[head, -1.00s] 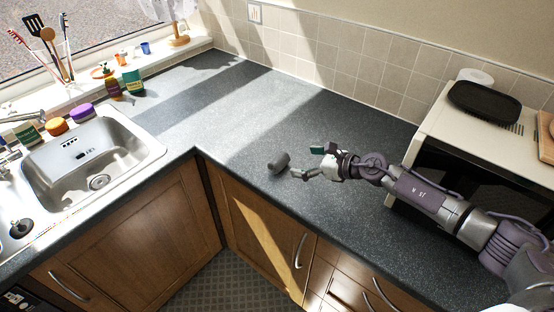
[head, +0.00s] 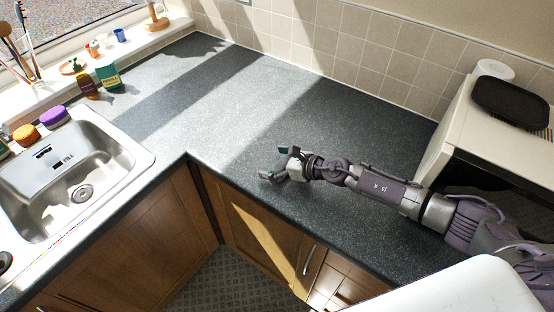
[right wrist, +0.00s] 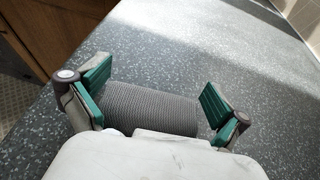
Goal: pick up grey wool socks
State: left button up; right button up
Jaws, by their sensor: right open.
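The grey wool socks (right wrist: 150,108) show in the right wrist view as a ribbed dark grey roll lying on the dark speckled counter. My right gripper (head: 273,163) is open, low over the counter near its front edge. In the right wrist view its two green-padded fingers (right wrist: 155,88) stand on either side of the roll, the left pad close to its left end and a small gap at the right. The near side of the roll is partly hidden by my gripper's body. In the head view I cannot make out the socks. My left gripper is not in view.
The counter (head: 210,110) is clear behind and left of my right gripper. A cream microwave-like box (head: 455,120) with a black tray (head: 512,102) on top stands at the right.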

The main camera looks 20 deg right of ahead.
jog(key=shift+s+r, duration=0.4)
jog(key=shift+s, duration=0.25)
jog(key=shift+c, duration=1.2)
jog(key=shift+s+d, duration=0.1)
jog(key=shift+d, duration=0.1)
jog(key=c, duration=0.7)
jog(key=shift+f, duration=0.1)
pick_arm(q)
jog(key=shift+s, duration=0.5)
pick_arm(e)
jog(key=shift+a, duration=0.1)
